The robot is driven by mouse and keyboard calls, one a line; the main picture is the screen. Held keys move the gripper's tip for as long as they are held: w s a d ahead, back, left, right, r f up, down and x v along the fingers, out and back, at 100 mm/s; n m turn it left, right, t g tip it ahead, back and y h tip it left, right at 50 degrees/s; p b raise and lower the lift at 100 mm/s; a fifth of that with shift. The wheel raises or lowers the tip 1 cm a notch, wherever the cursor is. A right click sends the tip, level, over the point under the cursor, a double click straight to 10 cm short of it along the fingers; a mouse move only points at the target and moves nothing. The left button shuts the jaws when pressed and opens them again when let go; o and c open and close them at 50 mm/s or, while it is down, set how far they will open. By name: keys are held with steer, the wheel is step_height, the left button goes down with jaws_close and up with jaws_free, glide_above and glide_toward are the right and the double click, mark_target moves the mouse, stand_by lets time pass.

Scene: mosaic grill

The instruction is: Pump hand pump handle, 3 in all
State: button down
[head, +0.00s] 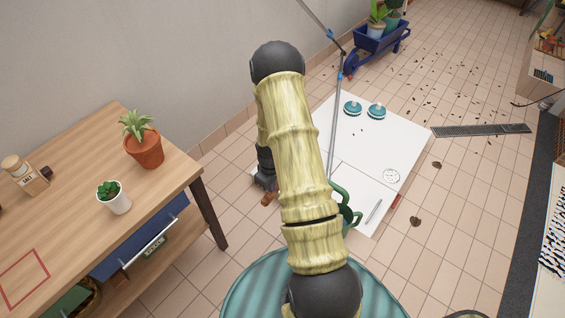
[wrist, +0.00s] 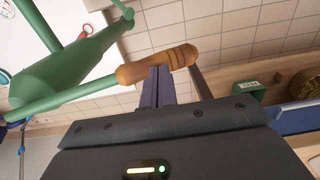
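The green hand pump (head: 345,205) is partly hidden behind my arm in the head view. Its green body and lever (wrist: 75,75) fill the left of the wrist view. The lever ends in a wooden handle (head: 268,199), lying almost level across the wrist view (wrist: 155,66). My gripper (wrist: 159,68) has its two dark fingers side by side, with almost no gap. The fingertips overlap the handle's near side in the picture; I cannot tell whether they touch it. The handle does not appear between the fingers. In the head view, my gripper (head: 263,180) is partly hidden by my arm.
A wooden table (head: 75,200) with potted plants stands at the left. A white board (head: 400,130) with two teal round objects (head: 364,109) lies on the tiled floor. A blue wheelbarrow (head: 378,48) stands at the back. A floor drain (head: 480,130) is at the right.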

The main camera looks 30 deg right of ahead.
step_height(320, 180, up, 14)
steer(key=p, duration=1)
steer(key=shift+r, duration=0.15)
stand_by(0.7)
steer(key=shift+r+p, duration=2.25)
steer(key=shift+r, duration=0.75)
steer(key=s+a+r+m+t, duration=0.1)
steer(key=s+a+r+m, duration=0.1)
steer(key=s+a+r, duration=0.4)
steer(key=s+a+r+m+t, duration=0.1)
steer(key=s+a+r, duration=0.5)
steer(key=r, duration=0.9)
steer(key=shift+s+a+r+m+t+b, duration=0.25)
steer(key=shift+a+m+b, duration=0.2)
steer(key=shift+a, duration=0.3)
